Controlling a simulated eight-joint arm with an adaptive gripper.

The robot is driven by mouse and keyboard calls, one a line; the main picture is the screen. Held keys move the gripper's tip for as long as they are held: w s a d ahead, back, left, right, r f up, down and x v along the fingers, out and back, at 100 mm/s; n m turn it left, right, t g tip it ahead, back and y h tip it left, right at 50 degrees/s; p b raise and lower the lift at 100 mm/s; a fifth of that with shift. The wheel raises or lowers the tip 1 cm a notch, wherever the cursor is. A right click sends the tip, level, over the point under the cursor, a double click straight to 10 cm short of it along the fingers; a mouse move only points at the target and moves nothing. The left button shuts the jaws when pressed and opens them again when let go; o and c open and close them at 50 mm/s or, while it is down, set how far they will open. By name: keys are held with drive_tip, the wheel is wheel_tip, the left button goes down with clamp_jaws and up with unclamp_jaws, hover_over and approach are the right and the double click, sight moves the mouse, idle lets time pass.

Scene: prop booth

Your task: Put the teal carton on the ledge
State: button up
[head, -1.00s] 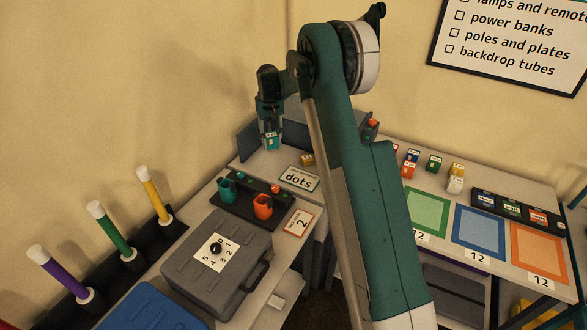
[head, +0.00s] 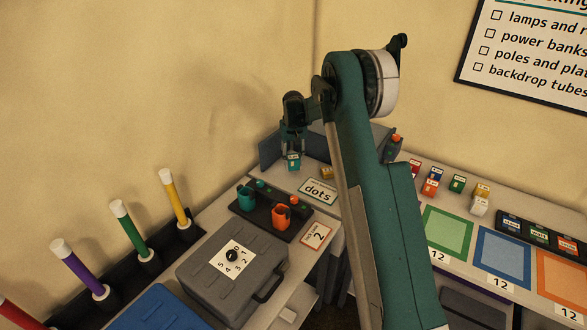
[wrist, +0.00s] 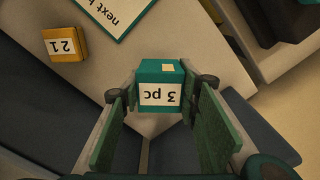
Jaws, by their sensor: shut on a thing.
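The teal carton (head: 293,163) is between the fingertips of my gripper (head: 292,150), over the pale corner surface (head: 272,178) at the back. In the wrist view the carton (wrist: 159,72) shows a white label reading "3 pc" upside down and a small tan patch on top. My gripper (wrist: 160,92) is shut on its two sides. I cannot tell whether the carton touches the surface below. No part is clearly marked as the ledge.
Dark blue panels (head: 269,150) stand behind the gripper. A black tray (head: 246,210) with teal and orange cups and a grey case (head: 215,275) lie nearer.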

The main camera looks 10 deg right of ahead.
sight(293, 167)
drive_tip(key=shift+f, duration=1.85)
drive_tip(key=shift+f+b, duration=0.2)
drive_tip(key=shift+b, duration=0.15)
drive_tip(key=o, duration=0.9)
drive_tip(key=shift+r, duration=0.2)
wheel_tip(293, 167, up, 12)
drive_tip(key=shift+p, duration=0.65)
